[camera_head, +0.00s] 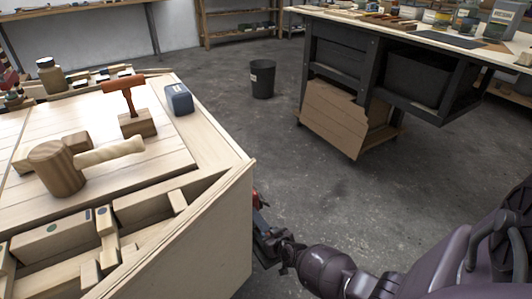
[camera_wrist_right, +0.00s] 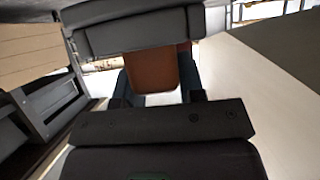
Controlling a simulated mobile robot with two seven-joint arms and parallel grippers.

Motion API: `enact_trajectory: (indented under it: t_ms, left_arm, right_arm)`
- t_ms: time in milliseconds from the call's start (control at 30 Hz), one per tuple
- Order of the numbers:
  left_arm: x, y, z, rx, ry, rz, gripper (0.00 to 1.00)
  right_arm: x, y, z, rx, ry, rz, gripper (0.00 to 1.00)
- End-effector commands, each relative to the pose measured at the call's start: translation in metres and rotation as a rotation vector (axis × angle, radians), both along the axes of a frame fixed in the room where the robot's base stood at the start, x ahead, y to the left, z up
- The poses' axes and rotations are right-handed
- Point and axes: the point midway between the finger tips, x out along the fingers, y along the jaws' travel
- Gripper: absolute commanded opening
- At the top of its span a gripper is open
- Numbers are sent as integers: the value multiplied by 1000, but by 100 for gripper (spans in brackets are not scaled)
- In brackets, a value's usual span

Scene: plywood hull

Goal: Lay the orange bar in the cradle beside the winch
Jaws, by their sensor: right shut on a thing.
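My right gripper (camera_head: 262,225) is low beside the right outer wall of the plywood hull (camera_head: 215,230), partly hidden by its edge. It is shut on an orange-brown bar, which shows between the fingers in the right wrist view (camera_wrist_right: 150,72). In the head view only a small reddish bit of the bar (camera_head: 257,199) shows above the fingers. An orange T-shaped piece (camera_head: 125,88) stands on a wooden block (camera_head: 138,124) on the hull's top. I cannot make out for sure which parts are the winch and the cradle. My left gripper is not in view.
A wooden mallet (camera_head: 60,165) and a blue box (camera_head: 178,99) are on the hull's top. Open compartments with wooden blocks (camera_head: 55,238) line its near side. A black bin (camera_head: 262,79) and a dark workbench (camera_head: 370,65) stand beyond open grey floor.

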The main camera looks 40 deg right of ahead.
Motion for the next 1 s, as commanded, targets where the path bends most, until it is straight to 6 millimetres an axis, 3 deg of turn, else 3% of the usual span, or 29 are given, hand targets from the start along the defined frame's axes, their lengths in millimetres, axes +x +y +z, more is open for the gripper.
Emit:
enact_trajectory:
  t_ms: [567, 600, 700, 733, 1000]
  left_arm:
    - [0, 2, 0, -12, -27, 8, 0]
    - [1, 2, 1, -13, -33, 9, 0]
    - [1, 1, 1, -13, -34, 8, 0]
    - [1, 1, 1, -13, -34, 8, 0]
    - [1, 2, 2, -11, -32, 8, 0]
  right_arm:
    - [1, 0, -9, -2, -3, 0, 2]
    - [2, 0, -8, 0, -3, 1, 42]
    - [2, 0, -7, 0, -4, 1, 57]
    - [2, 0, -7, 0, -4, 1, 62]
    - [2, 0, -7, 0, -4, 0, 62]
